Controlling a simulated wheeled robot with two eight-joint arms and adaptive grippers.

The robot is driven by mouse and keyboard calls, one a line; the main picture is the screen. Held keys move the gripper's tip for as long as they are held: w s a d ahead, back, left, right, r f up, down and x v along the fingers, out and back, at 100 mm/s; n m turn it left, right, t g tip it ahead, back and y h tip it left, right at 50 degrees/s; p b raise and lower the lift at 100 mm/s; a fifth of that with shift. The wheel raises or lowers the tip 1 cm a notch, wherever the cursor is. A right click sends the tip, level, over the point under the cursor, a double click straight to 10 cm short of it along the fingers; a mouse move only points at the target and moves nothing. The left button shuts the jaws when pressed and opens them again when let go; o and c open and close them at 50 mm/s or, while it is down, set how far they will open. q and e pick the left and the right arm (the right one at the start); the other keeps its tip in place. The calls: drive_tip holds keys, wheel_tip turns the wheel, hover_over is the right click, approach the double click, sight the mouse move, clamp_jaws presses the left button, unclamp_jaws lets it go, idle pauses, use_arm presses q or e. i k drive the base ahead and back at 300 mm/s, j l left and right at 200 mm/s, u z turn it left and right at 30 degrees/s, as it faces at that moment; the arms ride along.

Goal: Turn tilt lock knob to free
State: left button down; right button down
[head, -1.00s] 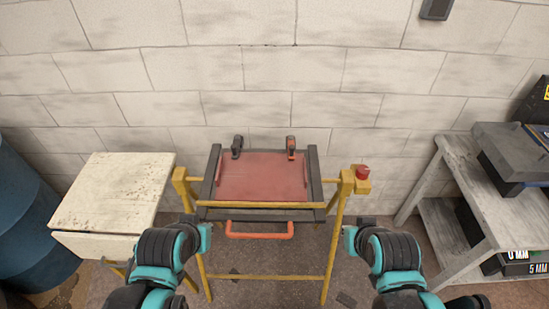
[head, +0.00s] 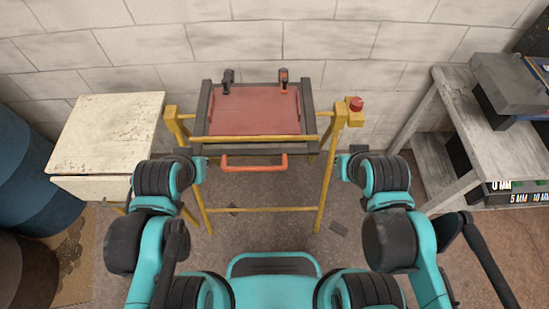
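A yellow frame bench (head: 318,207) stands ahead against the wall and carries a dark-edged tilting frame with a red panel (head: 255,114). A round red knob (head: 356,104) sits on a yellow block at the bench's top right corner; whether it is the tilt lock knob, and its setting, I cannot tell. My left gripper (head: 200,166) is in front of the bench's left side. My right gripper (head: 346,165) is in front of the right side, nearer than the red knob and apart from it. Both grippers' fingers are too small and hidden to read.
An orange handle (head: 254,163) hangs at the frame's front. Two clamps (head: 283,80) (head: 228,80) stand on its rear edge. A worn white cabinet (head: 105,135) and blue barrels are left; a grey shelf table (head: 500,140) is right.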

sight(356, 104)
drive_tip(key=i+j+z, duration=0.15)
drive_tip(key=j, duration=0.2)
drive_tip(key=j+z, duration=0.15)
drive_tip(key=j, duration=0.2)
drive_tip(key=z, duration=1.45)
